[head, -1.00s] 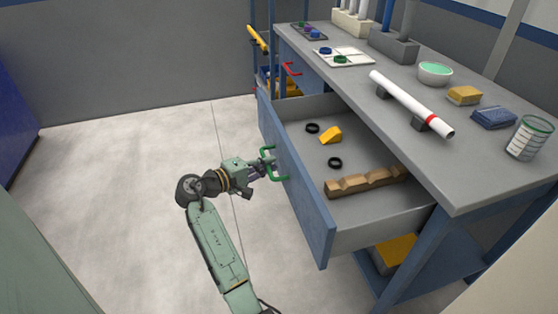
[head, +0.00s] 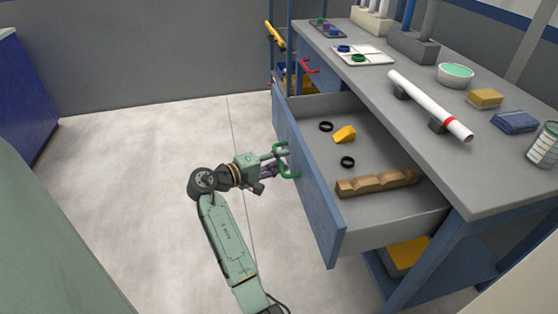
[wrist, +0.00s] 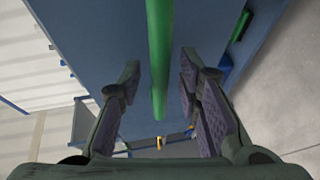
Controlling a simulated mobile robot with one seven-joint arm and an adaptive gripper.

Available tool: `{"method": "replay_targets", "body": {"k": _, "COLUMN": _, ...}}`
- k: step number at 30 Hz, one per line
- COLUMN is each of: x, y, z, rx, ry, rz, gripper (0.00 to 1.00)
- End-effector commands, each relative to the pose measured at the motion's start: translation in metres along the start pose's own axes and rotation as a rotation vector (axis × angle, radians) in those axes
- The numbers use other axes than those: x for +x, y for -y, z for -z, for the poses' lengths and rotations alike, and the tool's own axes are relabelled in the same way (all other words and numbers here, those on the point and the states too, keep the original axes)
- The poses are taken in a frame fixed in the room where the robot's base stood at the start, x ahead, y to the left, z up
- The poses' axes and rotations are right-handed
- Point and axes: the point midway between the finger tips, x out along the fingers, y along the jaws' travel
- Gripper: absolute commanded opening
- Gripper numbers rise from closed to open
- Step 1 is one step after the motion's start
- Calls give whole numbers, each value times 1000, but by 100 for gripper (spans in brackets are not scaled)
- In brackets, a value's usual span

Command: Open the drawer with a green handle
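The drawer (head: 312,185) with the green handle (head: 290,176) stands pulled far out from the workbench, its inside showing. My gripper (head: 277,160) is at the handle, in front of the blue drawer face. In the wrist view, the green handle (wrist: 160,60) runs between the two spread fingers of my gripper (wrist: 158,90), with gaps on both sides. The fingers are open and appear not to touch it. Inside the drawer are a notched wooden block (head: 378,182), a yellow piece (head: 344,134) and two black rings (head: 347,162).
A red handle (head: 309,66) marks another drawer further back. The benchtop (head: 480,180) carries a white pipe with a red band (head: 430,104), a green-filled bowl (head: 455,75), sponges and a glass. A yellow box (head: 405,255) is under the drawer. The floor to the left is clear.

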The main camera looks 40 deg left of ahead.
Motion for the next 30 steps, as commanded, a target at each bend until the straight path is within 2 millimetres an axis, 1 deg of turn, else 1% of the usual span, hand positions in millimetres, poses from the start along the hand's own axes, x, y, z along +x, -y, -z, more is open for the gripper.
{"method": "replay_targets", "body": {"k": 5, "x": -4, "y": 0, "z": 0, "rx": 0, "ry": -1, "rz": 0, "gripper": 31}}
{"method": "replay_targets", "body": {"k": 8, "x": -17, "y": 0, "z": 1, "rx": -1, "ry": -4, "rz": -1, "gripper": 31}}
{"method": "replay_targets", "body": {"k": 18, "x": -88, "y": 0, "z": 1, "rx": 0, "ry": -4, "rz": 0, "gripper": 31}}
{"method": "replay_targets", "body": {"k": 21, "x": -103, "y": 0, "z": 1, "rx": 0, "ry": -3, "rz": 0, "gripper": 31}}
{"method": "replay_targets", "body": {"k": 25, "x": -116, "y": 0, "z": 0, "rx": 0, "ry": -1, "rz": 0, "gripper": 31}}
{"method": "replay_targets", "body": {"k": 30, "x": -121, "y": 0, "z": 0, "rx": 0, "ry": 0, "rz": 0, "gripper": 31}}
